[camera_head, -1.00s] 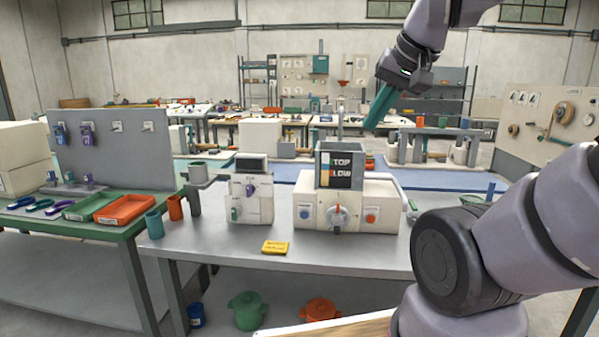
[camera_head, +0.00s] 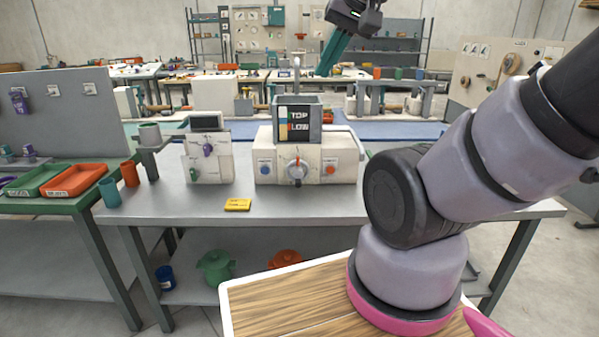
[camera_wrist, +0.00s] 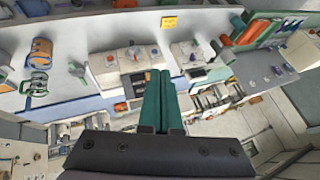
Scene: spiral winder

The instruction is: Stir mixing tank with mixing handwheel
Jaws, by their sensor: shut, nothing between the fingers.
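The mixing machine (camera_head: 318,168) is a white box on the grey bench, with a grey open-topped tank (camera_head: 297,99) on it. A panel marked TOP and LOW is on the tank's front. A grey knob-like wheel with an orange mark (camera_head: 298,171) sits on the machine's front, between a blue and a red button; I cannot tell whether it is the mixing handwheel. My gripper (camera_head: 322,73) has teal fingers, shut and empty, raised above and to the right of the tank, apart from it. In the wrist view the shut fingers (camera_wrist: 158,74) point towards the bench.
Left of the machine stands a smaller white unit (camera_head: 208,157) with a purple knob. A yellow card (camera_head: 237,204) lies in front. Teal and orange cups (camera_head: 109,192) stand at the bench's left end. An orange tray (camera_head: 75,180) is farther left. The bench right of the card is clear.

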